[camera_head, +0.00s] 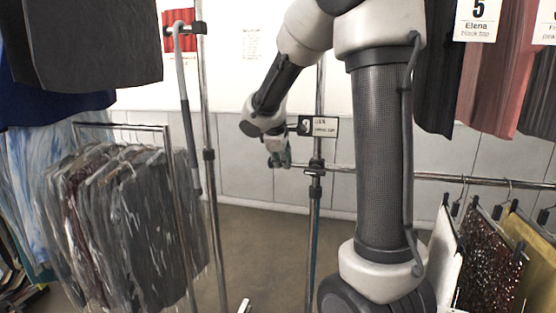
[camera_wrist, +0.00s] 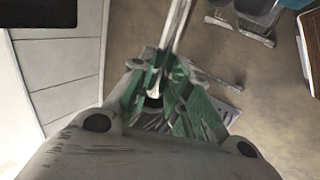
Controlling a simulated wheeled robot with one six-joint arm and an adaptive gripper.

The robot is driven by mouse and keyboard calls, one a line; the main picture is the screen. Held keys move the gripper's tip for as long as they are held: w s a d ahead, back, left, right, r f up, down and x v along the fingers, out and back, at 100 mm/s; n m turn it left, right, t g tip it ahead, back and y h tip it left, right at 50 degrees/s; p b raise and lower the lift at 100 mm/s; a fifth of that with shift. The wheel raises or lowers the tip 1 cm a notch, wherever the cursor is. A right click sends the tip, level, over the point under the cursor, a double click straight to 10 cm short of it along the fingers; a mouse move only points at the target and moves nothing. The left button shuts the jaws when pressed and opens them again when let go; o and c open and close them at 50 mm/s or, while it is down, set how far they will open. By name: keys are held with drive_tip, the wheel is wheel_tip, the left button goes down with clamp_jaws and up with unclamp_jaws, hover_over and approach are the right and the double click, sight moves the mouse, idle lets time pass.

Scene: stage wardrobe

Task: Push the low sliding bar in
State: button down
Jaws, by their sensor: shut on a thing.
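The low sliding bar (camera_head: 342,170) is a thin metal rail that runs level through a clamp on an upright post. A short length of it sticks out to the left of the post. My gripper (camera_head: 279,161) is at that left end, small and partly unclear in the head view. In the wrist view a pale metal bar (camera_wrist: 177,26) comes from the top edge and runs down between the green-padded fingers of my gripper (camera_wrist: 160,82). The fingers are shut on it. The bar's end is partly hidden between the fingers.
A clothes rack (camera_head: 120,126) with grey garments in clear covers stands at the left. A chrome upright (camera_head: 210,190) stands between rack and gripper. The brown floor (camera_head: 262,250) below is mostly clear.

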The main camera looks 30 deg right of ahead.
drive_tip(key=c, duration=1.3)
unclamp_jaws()
drive_tip(key=shift+c, duration=0.2)
drive_tip(key=shift+a+r, duration=0.1)
drive_tip(key=v, duration=1.1)
drive_tip(key=shift+s+r, duration=0.2)
drive_tip(key=shift+r, duration=0.15)
drive_tip(key=shift+a, duration=0.15)
